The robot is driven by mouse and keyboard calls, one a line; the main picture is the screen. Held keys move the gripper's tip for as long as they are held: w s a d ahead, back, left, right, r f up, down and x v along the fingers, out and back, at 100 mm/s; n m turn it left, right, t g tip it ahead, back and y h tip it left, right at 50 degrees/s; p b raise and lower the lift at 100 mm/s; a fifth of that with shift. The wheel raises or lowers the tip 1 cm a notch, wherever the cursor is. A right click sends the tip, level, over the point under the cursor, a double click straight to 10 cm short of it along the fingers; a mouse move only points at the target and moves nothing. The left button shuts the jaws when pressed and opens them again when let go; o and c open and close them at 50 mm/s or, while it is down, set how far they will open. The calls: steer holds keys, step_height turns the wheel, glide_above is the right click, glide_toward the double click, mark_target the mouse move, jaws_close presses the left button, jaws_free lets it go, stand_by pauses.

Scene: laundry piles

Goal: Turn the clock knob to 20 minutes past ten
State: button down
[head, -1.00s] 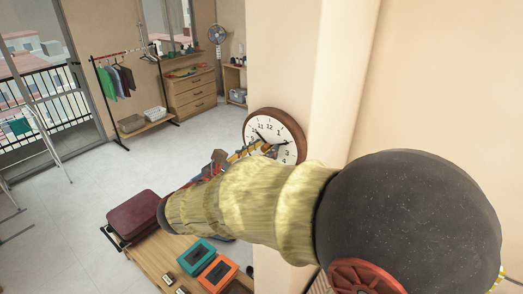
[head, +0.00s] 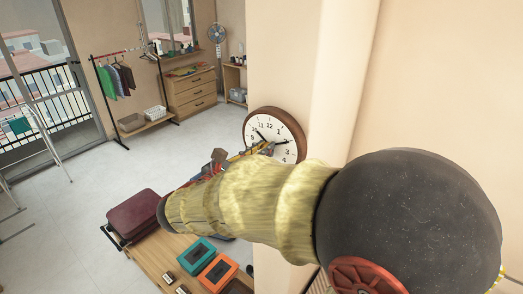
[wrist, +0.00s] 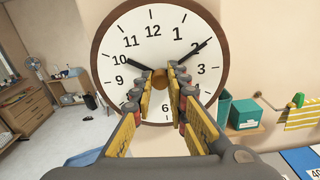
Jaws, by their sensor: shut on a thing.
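The round clock (head: 259,117) with a brown rim and white face hangs on the wall beyond my arm, and it fills the upper middle of the wrist view (wrist: 132,27). Its short hand points near 10 and its long hand near 2. My gripper (wrist: 160,83) is at the clock's centre, its fingers on either side of the brown clock knob (wrist: 160,76) and shut on it. The fingers hide part of the lower face. In the head view my gripper (head: 262,149) overlaps the lower left of the face, its fingertips small and partly hidden.
A wooden table (head: 162,257) below bears a teal box (head: 196,250), an orange box (head: 217,271) and a maroon case (head: 133,213). A clothes rack (head: 123,52) and drawers (head: 193,92) stand farther back. The floor between is mostly clear. A wall corner is right of the clock.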

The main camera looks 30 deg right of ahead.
steer(key=shift+f+m+b, duration=0.1)
steer(key=shift+m+b, duration=0.2)
steer(key=shift+b, duration=0.3)
steer(key=m+b, duration=1.1)
steer(key=b, duration=0.6)
steer(key=shift+m+b, duration=0.3)
steer(key=shift+b, duration=0.05)
steer(key=c, duration=1.7)
jaws_free()
steer(key=shift+c, duration=0.2)
